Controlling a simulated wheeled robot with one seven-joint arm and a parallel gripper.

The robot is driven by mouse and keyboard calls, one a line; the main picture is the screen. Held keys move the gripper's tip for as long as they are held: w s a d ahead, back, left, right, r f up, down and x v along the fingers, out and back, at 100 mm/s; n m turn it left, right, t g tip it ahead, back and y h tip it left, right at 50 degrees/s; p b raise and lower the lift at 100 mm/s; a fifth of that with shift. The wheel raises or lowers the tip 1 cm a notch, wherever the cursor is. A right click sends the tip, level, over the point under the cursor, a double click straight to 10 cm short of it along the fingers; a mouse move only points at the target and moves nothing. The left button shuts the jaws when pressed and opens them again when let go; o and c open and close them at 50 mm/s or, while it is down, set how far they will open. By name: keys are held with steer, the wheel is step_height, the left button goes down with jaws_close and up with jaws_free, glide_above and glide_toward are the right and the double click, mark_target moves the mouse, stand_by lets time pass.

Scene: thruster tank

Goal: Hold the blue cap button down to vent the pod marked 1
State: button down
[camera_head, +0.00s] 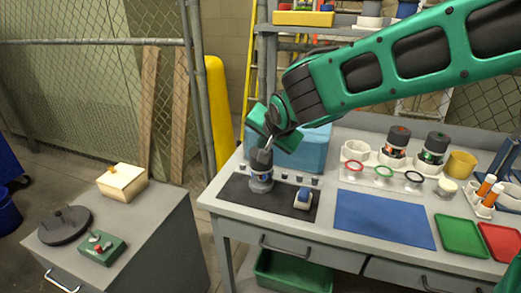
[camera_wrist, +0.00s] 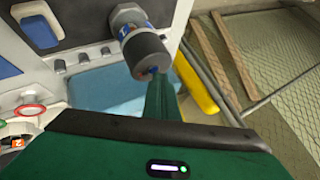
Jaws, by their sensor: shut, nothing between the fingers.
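The pod marked 1 (camera_head: 261,181) stands upright on the black mat (camera_head: 235,190), a grey canister with a dark cap. In the wrist view the pod (camera_wrist: 128,18) shows a blue label with a white mark and its dark cap (camera_wrist: 146,52). I cannot tell whether the button is pressed in.
A blue bin (camera_head: 308,147) stands close behind the pod. Two dark-capped pods (camera_head: 396,143) stand farther right. A blue mat (camera_head: 385,217) and green tray (camera_head: 461,237) lie at right.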

stand_by(0.4)
steer(key=shift+r, duration=0.9)
steer(key=shift+r, duration=0.1)
steer(key=shift+r, duration=2.4)
steer(key=shift+d, duration=0.15)
